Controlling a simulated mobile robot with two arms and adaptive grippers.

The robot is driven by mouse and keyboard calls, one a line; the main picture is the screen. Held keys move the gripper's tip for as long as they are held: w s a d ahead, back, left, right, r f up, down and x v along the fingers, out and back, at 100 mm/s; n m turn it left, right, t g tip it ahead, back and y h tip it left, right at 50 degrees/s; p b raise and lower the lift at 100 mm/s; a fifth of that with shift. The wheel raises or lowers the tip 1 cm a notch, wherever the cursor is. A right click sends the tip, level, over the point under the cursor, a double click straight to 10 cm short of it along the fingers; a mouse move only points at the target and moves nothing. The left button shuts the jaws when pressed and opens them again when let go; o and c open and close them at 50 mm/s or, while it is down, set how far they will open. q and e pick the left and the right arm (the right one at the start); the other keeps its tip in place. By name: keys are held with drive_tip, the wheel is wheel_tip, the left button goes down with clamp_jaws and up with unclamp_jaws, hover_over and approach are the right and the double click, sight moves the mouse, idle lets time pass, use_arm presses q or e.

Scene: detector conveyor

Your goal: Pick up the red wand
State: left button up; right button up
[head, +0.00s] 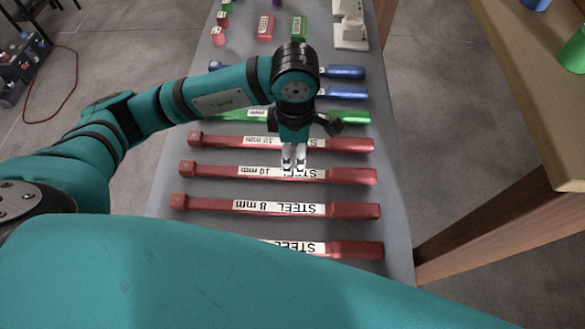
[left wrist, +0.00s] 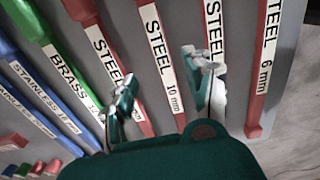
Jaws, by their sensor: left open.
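Several red wands with white STEEL labels lie side by side across the grey conveyor: 12 mm (head: 218,141), 10 mm (head: 216,167), 8 mm (head: 218,205), and a nearest one (head: 357,249) partly hidden by my arm. My left gripper (head: 293,165) points down over the labelled middle of the 10 mm wand. In the left wrist view the open fingers (left wrist: 165,80) stand on either side of the 10 mm wand (left wrist: 158,45), with nothing gripped. The exact height above it is hard to tell. My right gripper is out of view.
A green wand (head: 355,117) and blue wands (head: 347,93) lie beyond the red ones. Small red and green blocks (head: 266,27) and a white part (head: 350,32) sit at the far end. A wooden table (head: 530,100) stands at the right.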

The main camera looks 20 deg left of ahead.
sight(293, 173)
use_arm(q)
wheel_tip(293, 173, down, 3)
drive_tip(key=shift+r, duration=0.2)
drive_tip(key=f, duration=0.1)
drive_tip(key=f+p, duration=0.2)
drive_tip(key=f, duration=0.1)
drive_tip(key=shift+s+a+f, duration=0.1)
drive_tip(key=shift+s+a, duration=0.1)
drive_tip(key=shift+s, duration=0.05)
drive_tip(key=shift+w+f, duration=0.1)
drive_tip(key=shift+f, duration=0.4)
clamp_jaws()
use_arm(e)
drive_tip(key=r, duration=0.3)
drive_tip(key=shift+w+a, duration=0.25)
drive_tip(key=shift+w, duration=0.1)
